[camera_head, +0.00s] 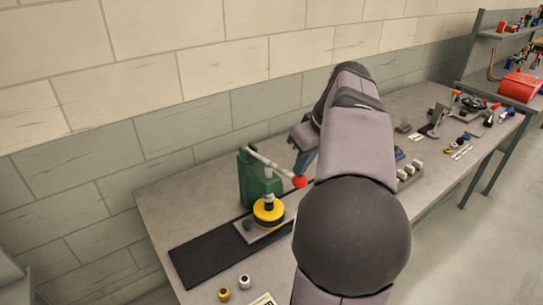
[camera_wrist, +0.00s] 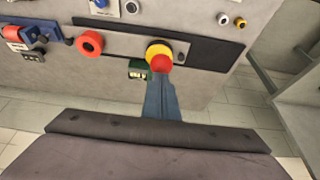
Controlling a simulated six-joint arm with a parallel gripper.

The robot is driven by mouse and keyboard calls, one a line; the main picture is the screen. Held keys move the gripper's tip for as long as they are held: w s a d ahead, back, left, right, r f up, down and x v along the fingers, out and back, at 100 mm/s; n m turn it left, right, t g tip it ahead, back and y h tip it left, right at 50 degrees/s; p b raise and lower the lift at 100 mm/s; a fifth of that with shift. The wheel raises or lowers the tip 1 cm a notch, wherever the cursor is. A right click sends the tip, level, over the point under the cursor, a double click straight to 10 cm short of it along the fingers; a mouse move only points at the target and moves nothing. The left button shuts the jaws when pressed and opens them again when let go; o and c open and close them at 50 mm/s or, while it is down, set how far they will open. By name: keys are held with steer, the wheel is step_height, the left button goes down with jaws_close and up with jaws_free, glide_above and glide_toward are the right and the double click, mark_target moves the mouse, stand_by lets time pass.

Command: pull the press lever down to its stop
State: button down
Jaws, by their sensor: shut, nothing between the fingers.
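The green press (camera_head: 259,180) stands on the bench. Its pale lever (camera_head: 271,163) slopes down to the right from the press top and ends in a red knob (camera_head: 299,181). A yellow-and-black round part (camera_head: 268,211) sits on a grey carrier below the press. My gripper (camera_head: 302,170) has its blue-grey fingers together, just above the knob, with nothing held. In the wrist view, the fingertips (camera_wrist: 162,78) lie at the edge of the red knob (camera_wrist: 161,63); I cannot tell whether they touch. The yellow part (camera_wrist: 152,47) shows behind the knob, and a bit of the press (camera_wrist: 138,68) beside it.
A dark track (camera_head: 205,255) runs along the bench under the carrier. Two small round parts (camera_head: 235,287) lie near the front edge. Clamps and small parts (camera_head: 440,125) lie at the right. A brick wall stands behind.

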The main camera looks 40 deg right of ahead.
step_height(320, 180, down, 7)
steer(key=s+b, duration=0.1)
steer(key=b, duration=0.4)
steer(key=shift+s+r, duration=0.2)
stand_by(6.2)
steer(key=shift+a+r, duration=0.1)
steer(key=shift+r, duration=0.05)
